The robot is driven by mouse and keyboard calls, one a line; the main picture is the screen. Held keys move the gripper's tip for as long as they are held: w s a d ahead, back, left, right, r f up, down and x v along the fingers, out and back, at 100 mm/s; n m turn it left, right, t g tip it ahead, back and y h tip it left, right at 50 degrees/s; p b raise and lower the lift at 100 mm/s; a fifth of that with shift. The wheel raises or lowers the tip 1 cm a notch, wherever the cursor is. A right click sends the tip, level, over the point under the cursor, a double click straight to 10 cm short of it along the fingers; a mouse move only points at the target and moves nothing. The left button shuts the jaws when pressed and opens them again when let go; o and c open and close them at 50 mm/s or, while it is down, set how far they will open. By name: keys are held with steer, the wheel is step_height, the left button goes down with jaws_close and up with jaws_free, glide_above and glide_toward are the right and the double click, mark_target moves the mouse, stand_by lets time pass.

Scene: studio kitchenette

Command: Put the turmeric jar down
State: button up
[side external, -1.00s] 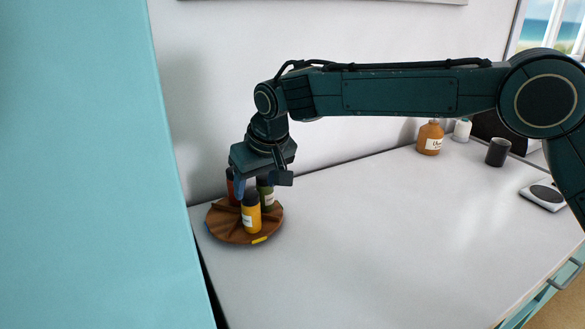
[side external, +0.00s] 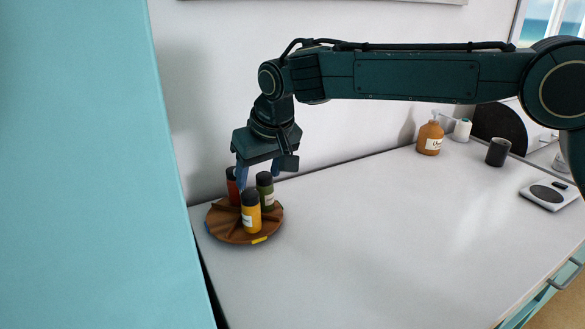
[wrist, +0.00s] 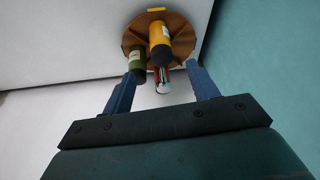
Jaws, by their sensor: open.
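The turmeric jar, yellow with a dark lid (side external: 251,213), stands upright on the round wooden turntable (side external: 222,232) at its front. It also shows in the wrist view (wrist: 159,38), beyond my fingertips. A red jar (side external: 232,187) stands at the back left of the turntable and a green jar (side external: 266,190) at the back right. My gripper (side external: 259,180) is open and empty, with its blue fingers apart above the back of the turntable. In the wrist view the green jar (wrist: 136,62) and red jar (wrist: 162,80) appear between or near the fingertips.
The turntable has a yellow mark (side external: 260,240) on its front rim. A teal cabinet side (side external: 90,170) stands close on the left, and the wall is behind. An orange bottle (side external: 430,138), a dark cup (side external: 498,152) and a scale (side external: 548,195) are far right. The middle counter is clear.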

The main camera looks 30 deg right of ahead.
steer(key=s+d+r+m, duration=0.1)
steer(key=s+d+r, duration=0.4)
steer(key=s+d, duration=0.4)
steer(key=s+d+r, duration=0.5)
steer(key=s+d, duration=0.2)
steer(key=d, duration=0.4)
steer(key=s+d+f, duration=0.2)
steer(key=s+d, duration=0.1)
steer(key=s, duration=0.4)
steer(key=s+d+f, duration=0.2)
steer(key=s+d, duration=0.1)
steer(key=s, duration=0.4)
steer(key=s+d+f+t, duration=0.1)
steer(key=s+d+f, duration=0.1)
steer(key=s, duration=0.5)
steer(key=shift+s+d+f+m+h, duration=0.2)
steer(key=shift+d+m+h, duration=0.1)
steer(key=shift+d+m, duration=0.1)
steer(key=shift+w, duration=0.1)
